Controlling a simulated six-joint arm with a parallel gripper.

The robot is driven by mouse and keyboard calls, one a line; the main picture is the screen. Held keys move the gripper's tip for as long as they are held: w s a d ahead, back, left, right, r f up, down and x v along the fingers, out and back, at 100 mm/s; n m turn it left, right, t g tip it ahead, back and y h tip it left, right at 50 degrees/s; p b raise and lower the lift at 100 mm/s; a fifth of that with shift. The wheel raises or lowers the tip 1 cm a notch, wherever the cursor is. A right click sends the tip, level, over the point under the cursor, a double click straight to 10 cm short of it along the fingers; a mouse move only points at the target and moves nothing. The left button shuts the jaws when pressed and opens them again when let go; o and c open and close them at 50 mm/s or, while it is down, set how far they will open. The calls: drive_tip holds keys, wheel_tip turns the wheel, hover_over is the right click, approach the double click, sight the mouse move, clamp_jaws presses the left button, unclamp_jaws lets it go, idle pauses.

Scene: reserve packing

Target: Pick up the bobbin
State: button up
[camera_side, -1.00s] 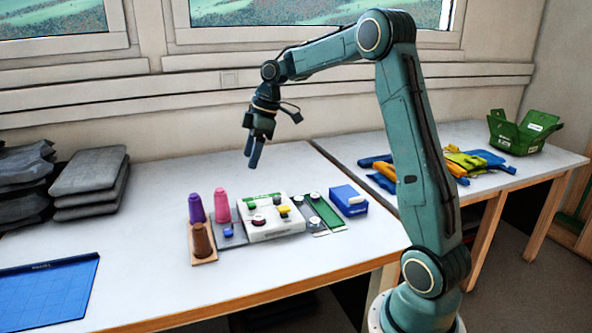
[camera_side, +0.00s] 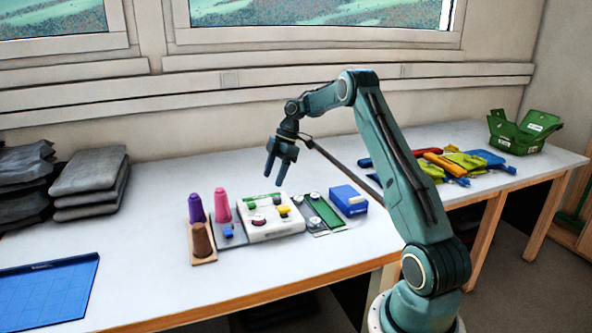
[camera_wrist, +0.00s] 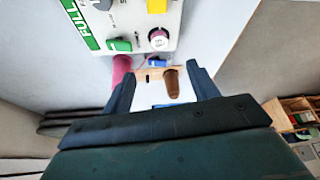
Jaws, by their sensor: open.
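A small round bobbin with a white face and dark red rim (camera_wrist: 158,38) sits on a white tray with a green label reading "FULL" (camera_wrist: 85,15). In the side view, the dark red bobbin (camera_side: 258,219) is near the front of the white tray (camera_side: 270,233). A yellow piece (camera_side: 284,211) and a green piece (camera_wrist: 119,45) are on the same tray. My gripper (camera_side: 276,177) is open and empty, pointing down above the back of the tray and apart from it. Its two fingers (camera_wrist: 161,74) frame the wrist view, with the bobbin beyond them.
Purple (camera_side: 196,208), pink (camera_side: 222,205) and brown (camera_side: 201,238) thread cones stand left of the tray. A blue piece (camera_side: 228,233) lies on a grey plate. A blue box (camera_side: 348,200) is to the right. A blue mat (camera_side: 48,295) lies front left; table between is clear.

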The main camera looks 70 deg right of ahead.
hover_over(260, 216)
drive_tip(key=s+d, duration=0.2)
wheel_tip(260, 216, down, 8)
drive_tip(key=shift+w+a+r, duration=0.1)
drive_tip(key=shift+w+a, duration=0.05)
drive_tip(key=shift+x, duration=2.65)
drive_tip(key=shift+d, duration=0.2)
drive_tip(key=c, duration=1.1)
wheel_tip(260, 216, up, 20)
drive_tip(key=shift+f, duration=0.1)
